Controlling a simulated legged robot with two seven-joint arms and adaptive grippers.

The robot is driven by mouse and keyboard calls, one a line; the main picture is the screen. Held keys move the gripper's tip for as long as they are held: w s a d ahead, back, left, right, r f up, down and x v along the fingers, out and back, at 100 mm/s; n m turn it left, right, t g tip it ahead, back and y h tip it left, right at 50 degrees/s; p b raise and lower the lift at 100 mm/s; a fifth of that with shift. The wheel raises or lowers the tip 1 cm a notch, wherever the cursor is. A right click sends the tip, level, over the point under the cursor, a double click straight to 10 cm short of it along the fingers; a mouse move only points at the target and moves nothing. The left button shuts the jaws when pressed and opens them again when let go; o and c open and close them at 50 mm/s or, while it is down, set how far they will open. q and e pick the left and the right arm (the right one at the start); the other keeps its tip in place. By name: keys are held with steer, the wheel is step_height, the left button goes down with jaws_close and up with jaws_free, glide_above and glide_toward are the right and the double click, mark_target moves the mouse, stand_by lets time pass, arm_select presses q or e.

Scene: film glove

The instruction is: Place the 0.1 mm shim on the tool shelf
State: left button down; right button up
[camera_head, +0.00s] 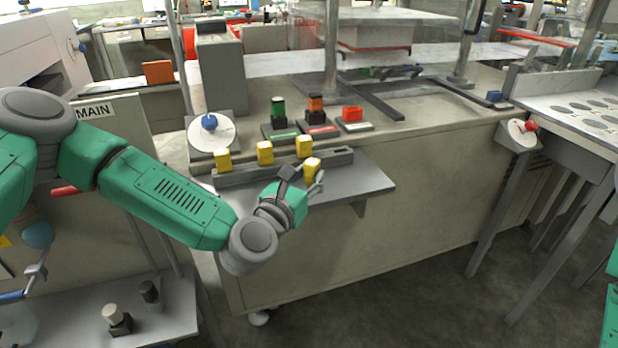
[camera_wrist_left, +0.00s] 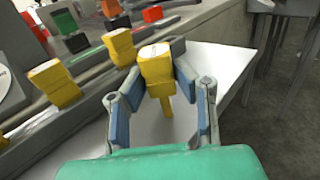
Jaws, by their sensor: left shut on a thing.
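My left gripper (camera_head: 300,172) is shut on a yellow-handled shim (camera_head: 312,166) at the front of the machine bench. In the left wrist view the held shim (camera_wrist_left: 157,65) is upright between the fingers (camera_wrist_left: 160,85), with a narrow yellow end pointing down. Its size mark is not readable. The grey tool shelf (camera_head: 362,178) juts from the bench front. The held shim is over or at this shelf; I cannot tell whether it touches. Other yellow-handled shims (camera_head: 265,152) stand in a grey slotted rack (camera_head: 240,175) along the shelf's back. My right gripper is out of view.
Green, orange and red switches (camera_head: 316,112) stand on the bench above the rack. A white dial with a blue knob (camera_head: 209,124) is to the left. The shelf's right part is bare. A lower shelf (camera_head: 165,318) with two small knobbed parts is at bottom left.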

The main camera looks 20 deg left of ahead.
arm_select(q)
steer(key=c, duration=1.3)
jaws_free()
steer(key=shift+a, duration=0.1)
steer(key=s, duration=0.4)
steer(key=s+a, duration=0.1)
steer(key=s, duration=0.3)
steer(key=s+a, duration=0.1)
steer(key=s, duration=0.2)
steer(key=shift+s+a+p, duration=0.15)
steer(key=shift+s+p, duration=0.2)
steer(key=shift+s, duration=0.05)
steer(key=s+d+f+m+g+h, duration=0.1)
steer(key=s+d+f+m+g, duration=0.3)
steer(key=s+f+m, duration=0.5)
steer(key=s+d+f+m+g+h, duration=0.1)
steer(key=s+f+m+g+h, duration=0.1)
steer(key=s+f+m+g, duration=0.7)
steer(key=s+a+f+m+g+y, duration=0.1)
steer(key=s+a+f+m+y, duration=0.1)
steer(key=a+m, duration=0.3)
steer(key=s+a+f+m+g+y, duration=0.1)
steer(key=s+a+f+m+y, duration=0.1)
steer(key=s+a+f+m, duration=0.1)
steer(key=s+a+f+m+g+y, duration=0.2)
steer(key=s+a+f+m, duration=0.1)
steer(key=a+m, duration=0.4)
steer(key=shift+a+f+m, duration=0.4)
steer(key=shift+f+m, duration=0.2)
steer(key=shift+m, duration=0.1)
